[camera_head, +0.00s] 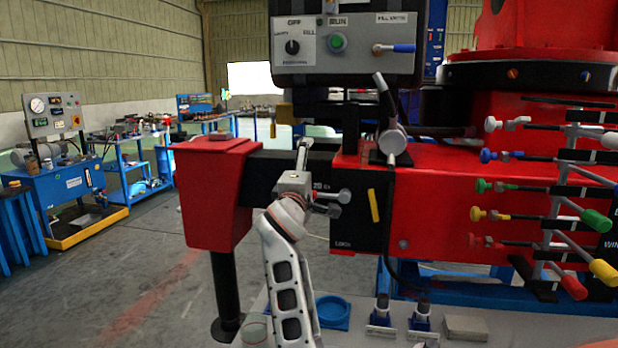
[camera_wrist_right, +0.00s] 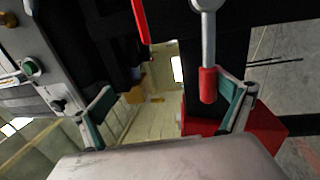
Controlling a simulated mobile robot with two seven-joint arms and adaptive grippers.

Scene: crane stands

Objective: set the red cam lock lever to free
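A black plate (camera_head: 374,235) on the red crane frame has small white labels, the lower one reading like LOCK, and a yellow strip. My right arm rises in front of this area in the head view, with the right gripper (camera_head: 303,156) at the plate's upper left, partly unclear there. In the right wrist view a grey rod with a red grip (camera_wrist_right: 207,85) lies between the two spread green-padded fingers of the right gripper (camera_wrist_right: 167,112), close to the right-hand finger. I cannot tell if they touch. The red lever is not clearly seen in the head view. My left gripper is out of view.
A control box (camera_head: 343,50) hangs above the frame. A red outrigger box (camera_head: 213,190) stands left of the arm. Several coloured levers (camera_head: 573,285) stick out at the right. A blue ring (camera_head: 332,312) lies below. Open floor lies at the left.

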